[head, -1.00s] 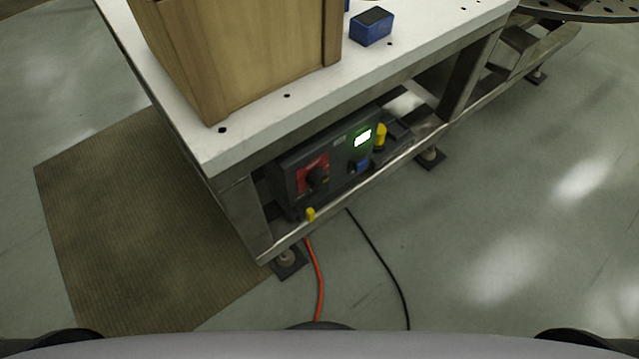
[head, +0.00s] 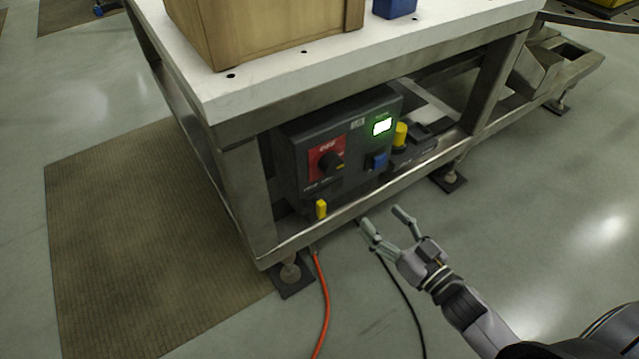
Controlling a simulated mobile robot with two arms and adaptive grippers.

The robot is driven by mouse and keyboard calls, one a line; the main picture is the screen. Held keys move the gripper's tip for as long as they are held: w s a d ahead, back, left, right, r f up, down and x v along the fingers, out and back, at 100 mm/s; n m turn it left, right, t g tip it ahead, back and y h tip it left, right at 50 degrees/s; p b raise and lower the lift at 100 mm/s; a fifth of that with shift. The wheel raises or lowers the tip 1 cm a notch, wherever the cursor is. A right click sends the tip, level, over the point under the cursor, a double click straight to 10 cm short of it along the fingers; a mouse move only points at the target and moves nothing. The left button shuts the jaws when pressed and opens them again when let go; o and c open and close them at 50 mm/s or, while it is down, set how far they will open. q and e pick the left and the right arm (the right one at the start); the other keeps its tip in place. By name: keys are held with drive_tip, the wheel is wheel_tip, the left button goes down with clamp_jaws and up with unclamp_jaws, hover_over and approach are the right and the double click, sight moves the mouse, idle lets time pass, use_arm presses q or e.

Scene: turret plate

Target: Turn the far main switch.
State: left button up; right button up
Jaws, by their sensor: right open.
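My right gripper (head: 386,215) is open and empty. It is in front of the table's lower rail, below and to the right of the switch, and apart from it. My left gripper is not in view. A second main switch does not show.
A lit display (head: 382,126), a blue part (head: 377,161) and a yellow knob (head: 400,134) are right of the switch. The metal lower rail (head: 350,213) runs before the box. An orange cable (head: 322,300) and a black cable (head: 408,300) lie on the floor.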

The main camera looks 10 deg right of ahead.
drive_tip(key=b, duration=0.1)
approach(335, 170)
drive_tip(key=x, duration=0.9)
drive_tip(key=shift+f, duration=0.1)
drive_tip(key=shift+w+a, duration=0.15)
drive_tip(key=shift+w, duration=0.3)
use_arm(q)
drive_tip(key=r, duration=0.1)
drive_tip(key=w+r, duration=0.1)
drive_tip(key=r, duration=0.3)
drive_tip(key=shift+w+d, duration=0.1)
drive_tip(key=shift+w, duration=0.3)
use_arm(e)
drive_tip(key=shift+c, duration=0.3)
drive_tip(key=c, duration=1.1)
